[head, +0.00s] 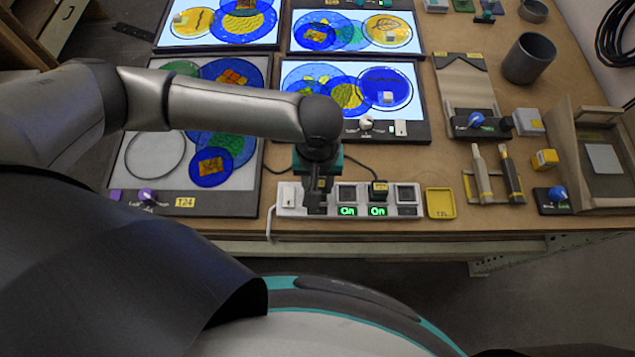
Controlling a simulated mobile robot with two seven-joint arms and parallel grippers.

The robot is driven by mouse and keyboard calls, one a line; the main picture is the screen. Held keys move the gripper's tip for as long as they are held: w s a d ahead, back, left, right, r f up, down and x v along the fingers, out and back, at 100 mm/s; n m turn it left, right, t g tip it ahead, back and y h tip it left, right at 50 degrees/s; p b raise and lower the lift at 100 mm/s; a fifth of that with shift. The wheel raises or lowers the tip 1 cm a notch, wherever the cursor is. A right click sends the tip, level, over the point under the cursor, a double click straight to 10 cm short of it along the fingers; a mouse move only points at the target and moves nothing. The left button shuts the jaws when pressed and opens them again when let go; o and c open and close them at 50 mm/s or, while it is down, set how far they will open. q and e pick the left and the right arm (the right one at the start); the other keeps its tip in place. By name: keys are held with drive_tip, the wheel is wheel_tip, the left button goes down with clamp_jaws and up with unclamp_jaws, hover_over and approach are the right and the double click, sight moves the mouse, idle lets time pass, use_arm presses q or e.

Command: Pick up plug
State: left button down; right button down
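A white power strip (427,207) lies along the table's front edge, with several sockets and two green "On" displays. A black plug (379,188) with a yellow label sits in a socket right of the middle; its cord runs up and left. My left gripper (318,203) points down over the left part of the strip, left of that plug. The gripper and wrist hide the socket below, and I cannot tell whether the fingers hold a plug there. A dark cord (275,166) runs left from beside the gripper. My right gripper is not in view.
Several light panels with coloured glass discs stand behind and left of the strip, one labelled T24 (236,177). A small yellow tray (440,203) lies right of the strip. Brushes, a dark cup (529,59) and an open box (602,160) stand further right.

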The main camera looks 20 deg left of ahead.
use_arm(q)
wheel_tip(320, 180, up, 18)
drive_tip(key=r+p, duration=0.1)
drive_tip(key=p, duration=0.2)
wheel_tip(320, 180, up, 5)
drive_tip(key=p, duration=0.7)
hover_over(318, 184)
idle(0.3)
drive_tip(key=shift+f, duration=0.2)
